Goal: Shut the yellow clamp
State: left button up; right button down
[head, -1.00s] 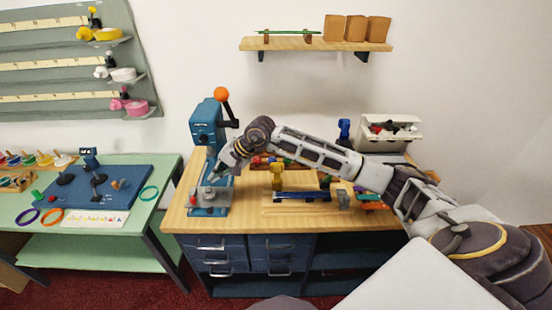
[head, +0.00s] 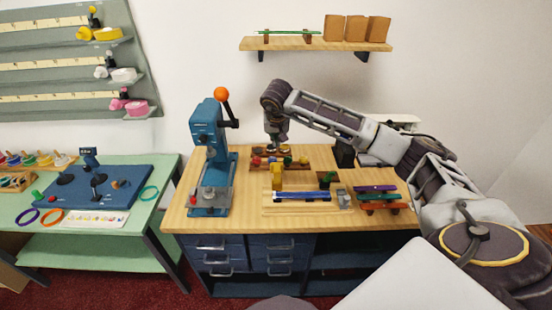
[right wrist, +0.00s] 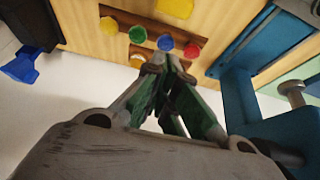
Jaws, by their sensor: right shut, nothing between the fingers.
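The yellow clamp (head: 277,175) stands upright at the back left of a wooden fixture (head: 310,208), beside a blue bar (head: 298,195). Whether it is open or shut is too small to tell. My right gripper (head: 277,147) is shut and empty, pointing down behind the clamp, just above a row of coloured knobs (head: 278,161). In the right wrist view its fingertips (right wrist: 165,62) are together near a blue knob (right wrist: 165,43) and a red knob (right wrist: 191,51). A yellow piece, probably the clamp (right wrist: 175,7), is cut off at the top edge there. My left gripper is not in view.
A blue press (head: 206,135) with an orange-knobbed lever stands left of my right gripper. A small rack of coloured bars (head: 382,198) sits at the bench's right. A green table (head: 120,175) is at the left. Bare wood (head: 245,205) lies between press and fixture.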

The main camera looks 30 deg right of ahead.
jog(key=shift+f, duration=0.15)
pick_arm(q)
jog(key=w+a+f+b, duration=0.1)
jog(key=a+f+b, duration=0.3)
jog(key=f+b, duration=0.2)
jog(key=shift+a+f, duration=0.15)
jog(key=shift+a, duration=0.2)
pick_arm(e)
notch_tip(320, 180, down, 9)
jog(key=shift+w, duration=0.15)
dwell(1.3)
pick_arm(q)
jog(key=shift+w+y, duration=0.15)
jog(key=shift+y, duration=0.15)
pick_arm(e)
jog(key=shift+f, duration=0.1)
